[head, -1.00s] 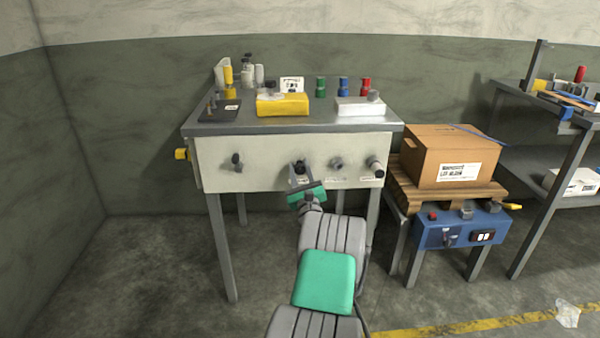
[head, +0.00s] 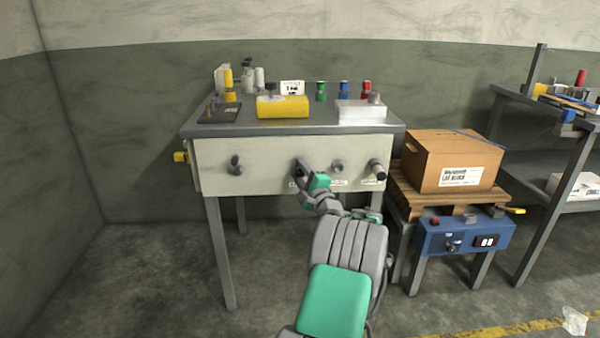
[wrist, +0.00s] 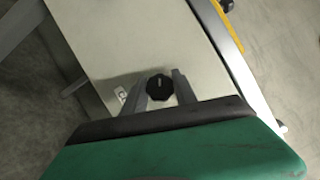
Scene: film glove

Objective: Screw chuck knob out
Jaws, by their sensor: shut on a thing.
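A dark, scalloped round knob (wrist: 159,87) sits on the pale front panel of the workbench (head: 265,165). My gripper (head: 302,172) is at this panel, left of the light grey knob (head: 338,166). In the wrist view my gripper (wrist: 161,90) has a grey finger on each side of the dark knob, and it is shut on it. The gripper is turned at an angle to the panel. In the head view the gripper mostly hides the held knob and part of the label below it. I cannot read which label belongs to it.
A dark lever-like knob (head: 236,165) is on the panel's left, and a dark cylindrical handle (head: 377,168) on its right. A cardboard box (head: 450,160) stands on a pallet beside the bench. A yellow box (head: 283,107) is on top. The floor at left is clear.

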